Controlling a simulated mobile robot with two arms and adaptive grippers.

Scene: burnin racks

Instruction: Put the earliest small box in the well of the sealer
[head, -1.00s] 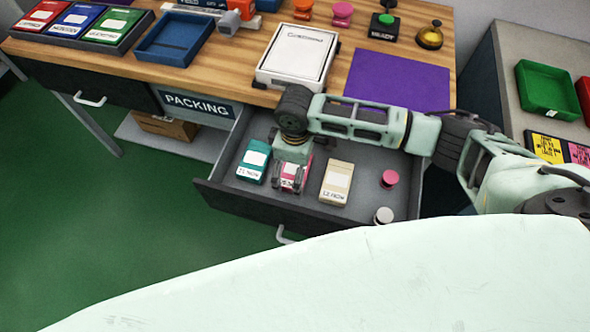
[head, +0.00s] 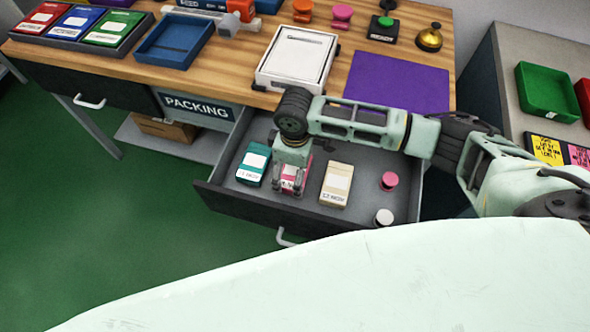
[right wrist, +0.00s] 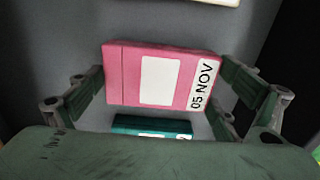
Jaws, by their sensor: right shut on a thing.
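The pink small box (head: 291,182) is in the open drawer, between a teal box (head: 253,164) and a cream box (head: 336,184). In the right wrist view the pink box (right wrist: 160,76) carries a white label and reads "05 NOV". The dates on the other two are too small to read surely. My right gripper (head: 287,187) points down and is shut on the pink box, a finger on each side. An orange and grey device (head: 236,20), perhaps the sealer, is at the table's back; its well cannot be made out. My left gripper is not in view.
The drawer (head: 252,205) also holds a pink-topped (head: 389,181) and a white-topped (head: 384,217) round item. On the table above are a white case (head: 262,79), a blue tray (head: 190,57), a purple mat (head: 400,82) and a brass bell (head: 429,38).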

